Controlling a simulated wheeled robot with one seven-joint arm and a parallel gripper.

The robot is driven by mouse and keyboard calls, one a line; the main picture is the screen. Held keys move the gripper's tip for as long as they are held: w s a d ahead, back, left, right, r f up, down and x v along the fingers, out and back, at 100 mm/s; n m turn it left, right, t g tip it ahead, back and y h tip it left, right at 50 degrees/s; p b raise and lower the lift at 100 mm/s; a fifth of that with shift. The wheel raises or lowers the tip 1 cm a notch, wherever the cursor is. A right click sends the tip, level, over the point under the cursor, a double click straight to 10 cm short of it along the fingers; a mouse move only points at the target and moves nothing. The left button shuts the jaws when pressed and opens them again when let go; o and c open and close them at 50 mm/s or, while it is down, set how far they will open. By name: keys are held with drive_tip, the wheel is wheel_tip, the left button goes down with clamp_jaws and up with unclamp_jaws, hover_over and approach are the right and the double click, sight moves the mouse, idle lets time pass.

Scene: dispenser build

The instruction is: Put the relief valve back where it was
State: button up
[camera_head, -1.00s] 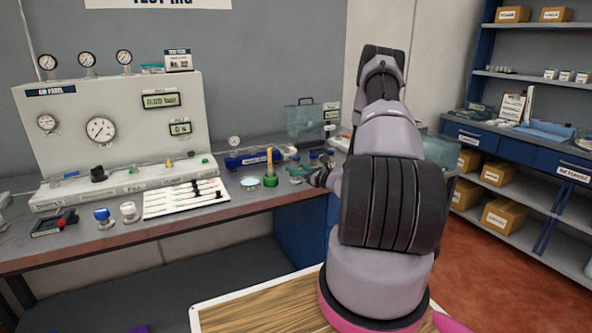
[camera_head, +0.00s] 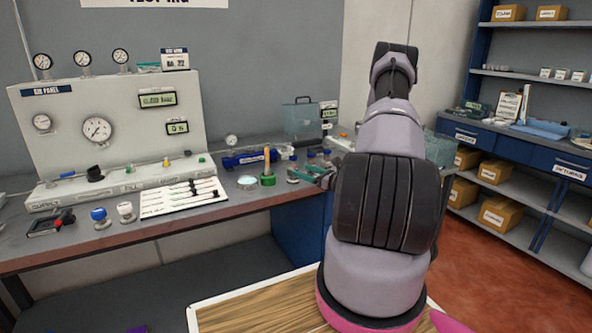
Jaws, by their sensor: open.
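I cannot tell which fitting is the relief valve, or whether the fingers touch one. A blue-knobbed fitting (camera_head: 99,217) and a white-knobbed fitting (camera_head: 125,212) stand at the bench's front left. My arm hides part of the bench's right end.
The test panel (camera_head: 110,125) with gauges stands at the back left. Shelves are at right.

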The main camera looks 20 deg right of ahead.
drive_tip(key=v, duration=0.6)
drive_tip(key=s+a+r+n+g+y, duration=0.3)
drive_tip(key=a+r+n+g, duration=0.35)
drive_tip(key=a+r, duration=0.35)
drive_tip(key=s+a+r+n+g+y, duration=0.25)
drive_tip(key=a+r+n+g, duration=0.25)
drive_tip(key=a+r+n, duration=0.4)
drive_tip(key=s+a+r+n+t+h, duration=0.1)
drive_tip(key=s+a+r+n+h, duration=0.1)
drive_tip(key=s+r+n+h, duration=0.3)
drive_tip(key=s+a+r+n+t+h, duration=0.1)
drive_tip(key=s+r+n+h, duration=0.5)
drive_tip(key=s+r, duration=0.6)
drive_tip(key=s+a, duration=0.1)
drive_tip(key=s, duration=0.2)
drive_tip(key=shift+s+r+n, duration=0.25)
drive_tip(key=shift+r+n, duration=0.05)
drive_tip(key=shift+n, duration=0.05)
drive_tip(key=shift+a, duration=0.1)
